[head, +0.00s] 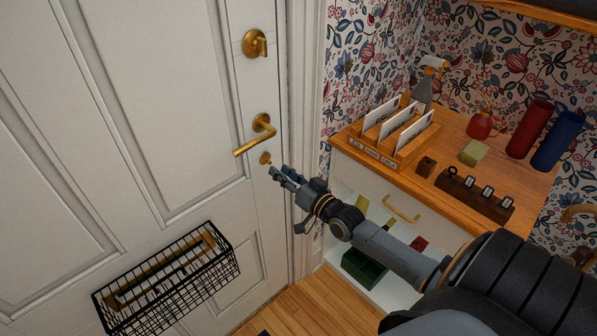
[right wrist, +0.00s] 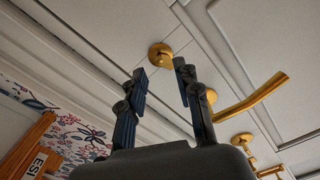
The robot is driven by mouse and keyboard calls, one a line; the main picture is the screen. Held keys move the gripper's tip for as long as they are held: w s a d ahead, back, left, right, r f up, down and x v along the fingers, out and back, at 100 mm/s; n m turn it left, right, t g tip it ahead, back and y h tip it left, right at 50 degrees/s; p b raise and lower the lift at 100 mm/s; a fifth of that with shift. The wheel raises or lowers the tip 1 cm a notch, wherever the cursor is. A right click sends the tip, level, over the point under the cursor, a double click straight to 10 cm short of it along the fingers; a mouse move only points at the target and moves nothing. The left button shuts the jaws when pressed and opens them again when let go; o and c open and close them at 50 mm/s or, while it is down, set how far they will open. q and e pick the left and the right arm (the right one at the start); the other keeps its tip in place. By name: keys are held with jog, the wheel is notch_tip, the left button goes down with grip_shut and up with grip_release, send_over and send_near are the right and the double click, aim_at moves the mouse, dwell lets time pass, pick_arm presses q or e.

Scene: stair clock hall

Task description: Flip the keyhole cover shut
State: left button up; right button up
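The brass keyhole cover (head: 265,158) is a small round fitting on the white door, just below the lever handle (head: 262,124). In the right wrist view, the keyhole fitting (right wrist: 160,54) shows as a brass disc beyond my fingertips. I cannot tell from these frames how its flap stands. My right gripper (head: 278,177) is just below and right of the keyhole in the head view. In the right wrist view, my right gripper (right wrist: 160,68) has its two fingers apart with nothing between them. My left gripper is not in view.
A brass thumb-turn (head: 255,43) sits above the handle. A black wire basket (head: 166,282) hangs lower on the door. At the right, a wooden-topped cabinet (head: 455,135) bears a letter rack (head: 388,146), bottles and small items. The door frame (head: 303,120) is close to my right gripper.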

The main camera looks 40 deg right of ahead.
jog(key=s, duration=0.7)
jog(key=shift+s+d, duration=0.3)
jog(key=shift+s, duration=0.05)
jog(key=s+f+n+g+h, duration=0.1)
jog(key=s+f+g, duration=0.25)
jog(key=f, duration=0.65)
jog(key=s+f+g, duration=0.2)
jog(key=s+f, duration=0.2)
jog(key=f, duration=0.7)
jog(key=s+f+n+g+h, duration=0.15)
jog(key=s+f, duration=0.25)
jog(key=f, duration=0.6)
jog(key=s+a+f+n+g, duration=0.1)
jog(key=s+a+f+g, duration=0.2)
jog(key=s+f, duration=0.3)
jog(key=s+a+f+n+g+y, duration=0.1)
jog(key=s+a+f, duration=0.5)
jog(key=s, duration=0.7)
jog(key=s+a+f+n+g, duration=0.2)
jog(key=s+a+f+g, duration=0.2)
jog(key=s+f+g, duration=0.2)
jog(key=s+f, duration=0.2)
jog(key=s, duration=0.2)
jog(key=shift+s+a, duration=0.35)
jog(key=shift+a, duration=0.05)
